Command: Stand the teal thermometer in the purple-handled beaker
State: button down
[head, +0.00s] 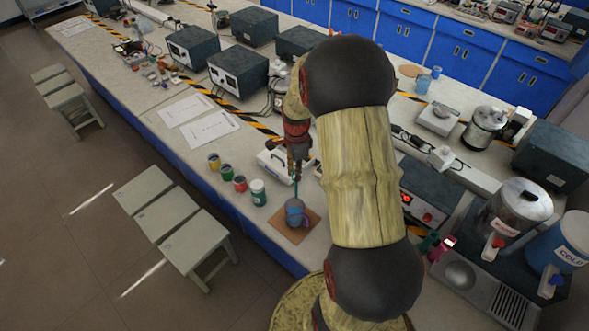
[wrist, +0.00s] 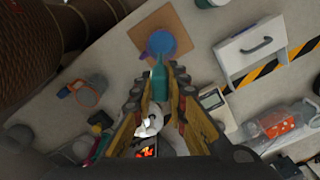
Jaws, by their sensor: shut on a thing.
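My gripper (head: 297,148) points down above the near bench edge and is shut on the teal thermometer (head: 296,178). The thermometer hangs upright, its lower end just above or at the mouth of the blue-grey beaker (head: 294,211). The beaker's purple handle (head: 305,217) faces right. The beaker stands on a brown board. In the wrist view the thermometer (wrist: 158,68) sits between the fingers of my gripper (wrist: 160,88) and overlaps the near side of the round blue beaker (wrist: 165,42). I cannot tell whether its tip is inside the rim.
The brown board (head: 279,230) lies near the bench's front edge. Several paint-like pots, including a green-white one (head: 258,193), stand to its left. A white case with a dark handle (wrist: 251,47) is close by. A dark box with red lights (head: 430,195) stands to the right.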

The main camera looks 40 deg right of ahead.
aim_at(296, 193)
jog(key=shift+f+b, duration=3.85)
jog(key=shift+f, duration=2.55)
jog(key=c, duration=1.7)
grip_release()
notch_tip(296, 193, up, 12)
jog(key=shift+r, duration=0.1)
